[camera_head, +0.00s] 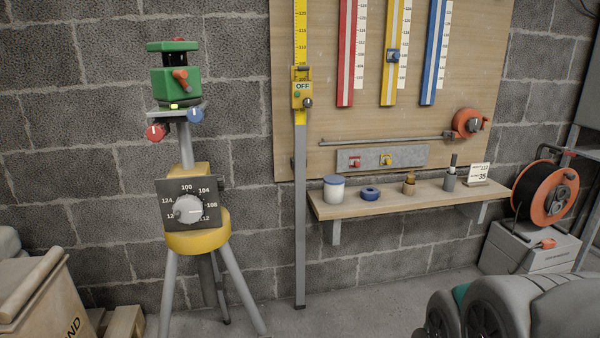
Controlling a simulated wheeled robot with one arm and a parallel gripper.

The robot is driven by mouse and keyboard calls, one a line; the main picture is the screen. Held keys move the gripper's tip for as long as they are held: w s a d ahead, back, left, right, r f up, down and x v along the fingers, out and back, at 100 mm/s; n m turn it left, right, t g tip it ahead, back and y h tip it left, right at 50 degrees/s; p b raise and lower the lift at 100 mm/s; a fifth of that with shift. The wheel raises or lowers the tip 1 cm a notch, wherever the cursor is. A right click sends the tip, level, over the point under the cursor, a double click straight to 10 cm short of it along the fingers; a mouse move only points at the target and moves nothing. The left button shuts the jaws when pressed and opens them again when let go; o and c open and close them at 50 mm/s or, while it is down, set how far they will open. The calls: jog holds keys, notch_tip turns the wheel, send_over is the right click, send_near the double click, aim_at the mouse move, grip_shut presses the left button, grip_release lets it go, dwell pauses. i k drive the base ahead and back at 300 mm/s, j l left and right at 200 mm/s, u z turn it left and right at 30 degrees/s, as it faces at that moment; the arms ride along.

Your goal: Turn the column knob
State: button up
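The column knob (188,209) is a round light-grey knob on a dark square dial plate (168,187). The plate is fixed to the front of a yellow tripod head (199,241). Numbers ring the knob, with 100 at the top, then 104, 108 and 112 clockwise, and 124 on the left. A pale line on the knob face seems to point right, between 108 and 112. Some lower left numbers are partly hidden. My gripper is not in view, and nothing is seen touching the knob.
A green instrument (176,84) with small red and blue knobs tops the tripod. A yellow staff (300,150) stands right of it. A wooden shelf (400,203) holds small items. An orange reel (545,193) stands at right. A wooden crate (50,300) is at lower left.

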aim_at(220, 181)
jog(key=i+l+u, duration=0.1)
jog(key=l+u, duration=0.25)
jog(key=u, duration=0.15)
jog(key=l+u, duration=0.7)
jog(key=u, duration=0.25)
